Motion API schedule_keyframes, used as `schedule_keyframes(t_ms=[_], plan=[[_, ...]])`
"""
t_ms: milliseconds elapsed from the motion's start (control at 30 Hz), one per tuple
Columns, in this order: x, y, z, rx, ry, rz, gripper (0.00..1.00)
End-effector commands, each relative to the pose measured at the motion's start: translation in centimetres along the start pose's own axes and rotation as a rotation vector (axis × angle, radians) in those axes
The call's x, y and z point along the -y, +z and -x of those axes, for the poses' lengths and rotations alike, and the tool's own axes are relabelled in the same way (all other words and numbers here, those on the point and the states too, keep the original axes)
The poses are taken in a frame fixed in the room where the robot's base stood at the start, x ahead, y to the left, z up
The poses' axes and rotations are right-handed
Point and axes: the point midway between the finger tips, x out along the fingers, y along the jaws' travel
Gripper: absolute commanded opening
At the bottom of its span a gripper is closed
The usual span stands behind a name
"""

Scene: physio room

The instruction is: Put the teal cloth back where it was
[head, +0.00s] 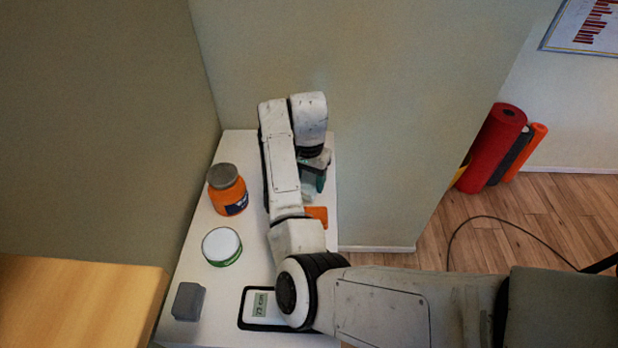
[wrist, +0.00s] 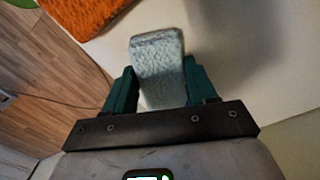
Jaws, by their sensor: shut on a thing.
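The teal cloth (wrist: 158,62) is a pale, folded, textured block between the two dark green fingers of my gripper (wrist: 160,72) in the wrist view. My gripper is shut on it. In the head view my gripper (head: 314,178) points down over the far right part of the white table, and the cloth (head: 308,191) shows only as a pale patch beside the fingers, partly hidden by my arm. I cannot tell whether the cloth touches the table top.
An orange cloth (head: 317,216) lies near my gripper; it also shows in the wrist view (wrist: 82,14). The white table (head: 200,262) holds an orange jar (head: 229,194), a white-and-green tub (head: 222,246), a grey block (head: 188,301) and a display device (head: 262,306). Walls border the table.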

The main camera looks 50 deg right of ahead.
Motion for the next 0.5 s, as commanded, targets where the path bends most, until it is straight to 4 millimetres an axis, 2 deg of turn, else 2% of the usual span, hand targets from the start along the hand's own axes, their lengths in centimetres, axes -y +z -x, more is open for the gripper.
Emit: schedule_keyframes(t_ms=[400, 433, 500], plan=[[-0.04, -0.01, -0.63, -0.001, 0.001, 0.000, 0.28], [-0.03, -0.01, -0.56, -0.001, 0.000, 0.000, 0.59], [-0.03, -0.01, -0.55, 0.000, 0.000, 0.000, 0.66]])
